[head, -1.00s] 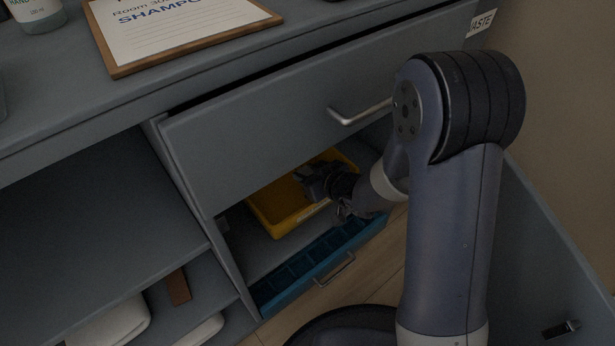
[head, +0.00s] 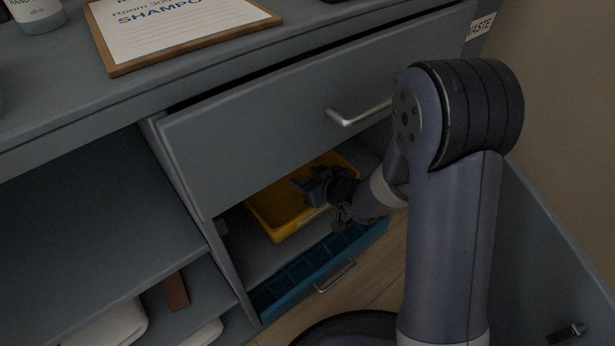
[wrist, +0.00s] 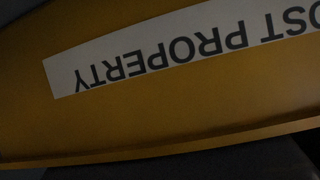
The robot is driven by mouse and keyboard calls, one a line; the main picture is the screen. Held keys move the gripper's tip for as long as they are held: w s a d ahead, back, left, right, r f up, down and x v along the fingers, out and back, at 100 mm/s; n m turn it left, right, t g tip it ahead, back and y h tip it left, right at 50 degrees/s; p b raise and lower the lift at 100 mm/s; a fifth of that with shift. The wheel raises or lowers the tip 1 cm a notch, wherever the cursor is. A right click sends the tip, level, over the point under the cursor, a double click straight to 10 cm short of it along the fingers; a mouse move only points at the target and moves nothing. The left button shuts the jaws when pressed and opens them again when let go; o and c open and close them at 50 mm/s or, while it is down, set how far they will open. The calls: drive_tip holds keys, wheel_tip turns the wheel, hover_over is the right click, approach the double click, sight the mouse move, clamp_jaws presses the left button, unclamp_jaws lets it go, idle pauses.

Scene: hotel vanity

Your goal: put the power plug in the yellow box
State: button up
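The yellow box (head: 275,217) stands in the open cabinet compartment under the upper drawer. In the wrist view its wall (wrist: 150,120) fills most of the picture, with a white label reading upside down, "LOST PROPERTY" partly cut off. My gripper (head: 308,186) is at the box, over its right part and close to the rim. Its fingers are small and dark in the head view, and I cannot tell whether they are open or shut. I cannot make out the power plug in either view, so I cannot tell whether the gripper holds it.
A grey drawer front with a metal handle (head: 358,114) juts out above the box. A blue divided drawer (head: 290,280) is pulled out below it. An open shelf is at left.

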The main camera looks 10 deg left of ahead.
drive_tip(key=shift+s+d+f, duration=0.1)
drive_tip(key=shift+s+f, duration=0.15)
drive_tip(key=shift+f, duration=0.35)
drive_tip(key=shift+r+p, duration=0.45)
drive_tip(key=p+v, duration=0.1)
drive_tip(key=v, duration=0.3)
drive_tip(key=p+v, duration=0.1)
drive_tip(key=v, duration=0.3)
drive_tip(key=r+p+v, duration=0.1)
drive_tip(key=p+v, duration=0.1)
drive_tip(key=v, duration=0.2)
drive_tip(key=shift+w, duration=0.25)
